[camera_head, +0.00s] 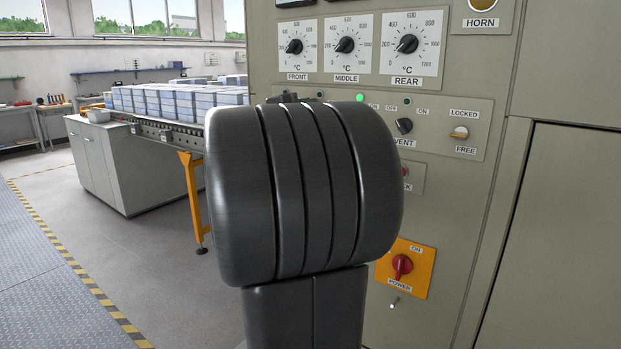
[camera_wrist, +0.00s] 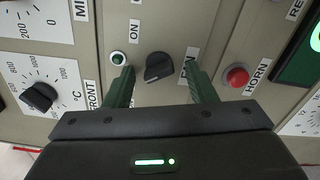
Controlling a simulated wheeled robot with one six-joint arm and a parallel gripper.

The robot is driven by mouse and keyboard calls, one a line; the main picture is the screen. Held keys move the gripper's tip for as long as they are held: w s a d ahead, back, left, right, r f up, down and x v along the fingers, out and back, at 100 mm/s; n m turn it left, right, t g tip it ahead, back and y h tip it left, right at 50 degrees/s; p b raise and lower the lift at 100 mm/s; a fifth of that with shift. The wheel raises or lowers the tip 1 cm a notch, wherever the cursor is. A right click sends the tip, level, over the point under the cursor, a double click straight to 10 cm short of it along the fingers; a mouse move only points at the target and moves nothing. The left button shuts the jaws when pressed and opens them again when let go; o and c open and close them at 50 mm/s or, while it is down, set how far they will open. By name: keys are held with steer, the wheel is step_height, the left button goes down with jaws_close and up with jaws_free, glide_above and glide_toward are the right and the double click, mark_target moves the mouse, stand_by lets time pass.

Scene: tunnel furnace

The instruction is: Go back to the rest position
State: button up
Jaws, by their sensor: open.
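My gripper (camera_wrist: 158,70) shows in the wrist view with its two green fingers apart. It is open and holds nothing. A black rotary knob (camera_wrist: 159,67) on the control panel lies between the fingertips in the picture, with a gap on each side. I cannot tell how far the tips are from the panel. In the head view my dark arm fills the middle and hides most of the gripper and part of the panel.
The control panel (camera_head: 458,200) stands close in front, with temperature dials, a VENT knob (camera_head: 404,126) and a red POWER switch (camera_head: 402,266). The red HORN button (camera_wrist: 236,76) is right of the fingers. A loaded conveyor (camera_head: 170,130) stands behind left; floor there is open.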

steer(key=shift+r+m, duration=0.2)
steer(key=shift+m, duration=4.7)
